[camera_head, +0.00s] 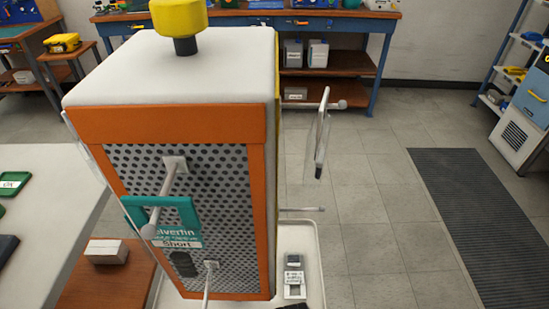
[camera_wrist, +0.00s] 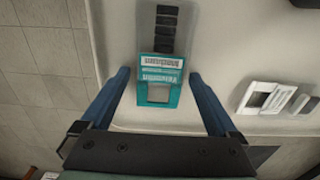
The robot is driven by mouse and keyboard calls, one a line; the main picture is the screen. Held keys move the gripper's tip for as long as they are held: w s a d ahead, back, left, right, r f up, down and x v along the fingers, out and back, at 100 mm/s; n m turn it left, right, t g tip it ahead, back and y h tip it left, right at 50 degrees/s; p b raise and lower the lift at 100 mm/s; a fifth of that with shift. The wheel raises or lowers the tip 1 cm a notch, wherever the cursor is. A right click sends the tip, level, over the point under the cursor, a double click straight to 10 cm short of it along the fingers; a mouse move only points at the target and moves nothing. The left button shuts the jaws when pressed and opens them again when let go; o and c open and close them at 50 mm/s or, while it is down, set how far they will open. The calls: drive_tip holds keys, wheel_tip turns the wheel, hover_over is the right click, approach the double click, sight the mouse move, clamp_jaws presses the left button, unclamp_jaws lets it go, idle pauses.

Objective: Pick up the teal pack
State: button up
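In the wrist view a teal pack (camera_wrist: 161,74) with white label bands, a square window and a clear part holding several dark pieces appears flat over a pale surface. My gripper (camera_wrist: 159,76) is open, with its blue fingers on either side of the pack's teal end. Gaps show between pack and fingers; the height between them is unclear. In the head view a similar teal pack (camera_head: 161,212) hangs at a peg on the perforated panel. I cannot tell if both views show the same pack. My gripper is not visible in the head view.
An orange-framed cabinet (camera_head: 175,125) with a yellow knob (camera_head: 180,16) and projecting pegs fills the head view's left centre. A white tray (camera_head: 314,262) beside it holds small devices (camera_head: 293,284). A white device (camera_wrist: 262,97) lies right of my fingers.

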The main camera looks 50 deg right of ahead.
drive_tip(key=c, duration=1.1)
drive_tip(key=shift+r, duration=0.6)
wheel_tip(320, 180, up, 3)
drive_tip(key=shift+f+p, duration=0.2)
drive_tip(key=shift+p, duration=0.4)
drive_tip(key=s+a+p, duration=0.1)
drive_tip(key=s+a, duration=1)
drive_tip(key=a, duration=0.2)
drive_tip(key=shift+s+a+f, duration=0.15)
drive_tip(key=shift+s+a, duration=0.15)
drive_tip(key=shift+a, duration=0.05)
